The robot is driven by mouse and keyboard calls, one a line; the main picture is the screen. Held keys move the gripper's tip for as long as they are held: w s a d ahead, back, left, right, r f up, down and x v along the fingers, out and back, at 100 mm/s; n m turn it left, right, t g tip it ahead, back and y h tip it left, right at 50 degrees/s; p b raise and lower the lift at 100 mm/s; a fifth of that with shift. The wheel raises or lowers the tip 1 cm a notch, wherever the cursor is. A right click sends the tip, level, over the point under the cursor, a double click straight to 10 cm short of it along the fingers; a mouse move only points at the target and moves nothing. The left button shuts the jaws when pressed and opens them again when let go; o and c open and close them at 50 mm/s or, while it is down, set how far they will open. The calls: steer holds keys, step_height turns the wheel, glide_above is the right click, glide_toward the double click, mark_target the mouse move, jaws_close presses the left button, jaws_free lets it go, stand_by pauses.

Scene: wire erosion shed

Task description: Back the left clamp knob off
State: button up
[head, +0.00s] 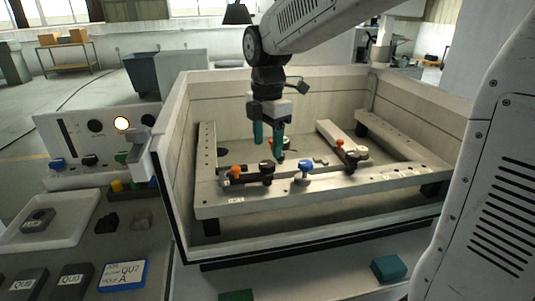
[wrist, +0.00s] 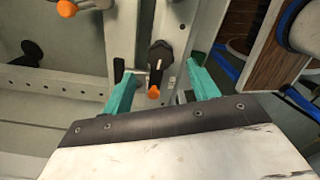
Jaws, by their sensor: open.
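My gripper (head: 268,150) hangs open over the front rail of the work frame, with its teal fingers pointing down. In the head view the left clamp has a dark knob (head: 267,170) on the front rail, just below the fingers, and an orange-tipped part (head: 236,172) to its left. In the wrist view a black knob with a lever (wrist: 158,60) and orange end (wrist: 153,92) lies between the spread fingers (wrist: 161,90). I see no finger touching it. Its exact height gap to the fingers cannot be told.
A blue knob (head: 305,170) stands right of the left clamp; another clamp with a dark knob (head: 352,158) is further right. Pale tank walls (head: 172,190) surround the frame (head: 300,197). A tray (head: 40,228) and dark blocks lie outside at left. A teal block (head: 389,267) lies in front.

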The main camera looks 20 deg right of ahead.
steer(key=shift+r, duration=1.4)
steer(key=shift+f+m, duration=0.1)
steer(key=shift+m, duration=0.9)
steer(key=s+d+f+m, duration=0.1)
steer(key=s+f+m, duration=0.1)
steer(key=s+m, duration=0.7)
steer(key=s+d+f+m+t, duration=0.1)
steer(key=s+d+f+m, duration=0.1)
steer(key=s+m, duration=0.7)
steer(key=s, duration=0.7)
steer(key=shift+s, duration=0.4)
